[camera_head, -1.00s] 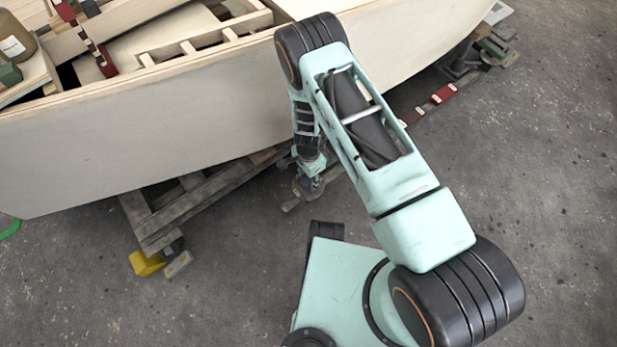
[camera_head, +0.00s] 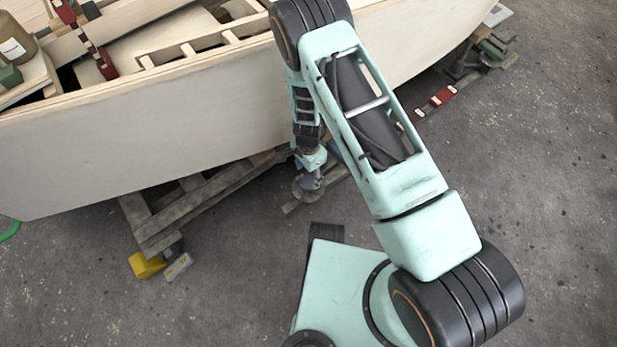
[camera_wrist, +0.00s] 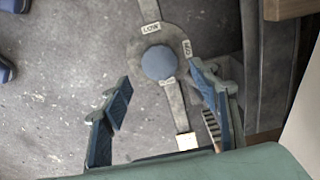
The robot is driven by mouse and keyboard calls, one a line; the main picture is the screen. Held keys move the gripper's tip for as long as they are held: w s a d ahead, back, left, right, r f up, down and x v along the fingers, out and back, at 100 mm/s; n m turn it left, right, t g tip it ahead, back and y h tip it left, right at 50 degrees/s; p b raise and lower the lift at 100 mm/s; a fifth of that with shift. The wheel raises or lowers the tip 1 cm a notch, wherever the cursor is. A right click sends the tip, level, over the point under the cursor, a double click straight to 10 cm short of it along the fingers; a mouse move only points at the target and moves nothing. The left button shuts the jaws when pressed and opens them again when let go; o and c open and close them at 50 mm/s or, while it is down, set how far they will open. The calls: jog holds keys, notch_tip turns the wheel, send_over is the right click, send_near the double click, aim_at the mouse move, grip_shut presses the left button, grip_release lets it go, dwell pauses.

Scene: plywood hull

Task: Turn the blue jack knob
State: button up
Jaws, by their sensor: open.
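The blue jack knob (camera_wrist: 159,62) shows in the wrist view as a round blue cap on a grey round plate (camera_wrist: 150,40) with small white labels. My gripper (camera_wrist: 160,98) is open and empty, with its two blue-padded fingers apart on either side below the knob in that view. The knob is ahead of the fingertips and not between the pads. In the head view my gripper (camera_head: 309,180) hangs low beside the hull, over the jack's round plate; the knob itself is too small to tell there.
The plywood hull (camera_head: 130,140) rises close behind my gripper on wooden cradle beams (camera_head: 200,205). A yellow block (camera_head: 146,265) lies on the floor at left. A red-and-white clamp (camera_head: 440,97) lies at right. The concrete floor (camera_head: 540,190) at right is clear.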

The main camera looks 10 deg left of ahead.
aim_at(309, 182)
notch_tip(309, 182, up, 7)
jog(key=shift+f, duration=0.2)
dwell(0.6)
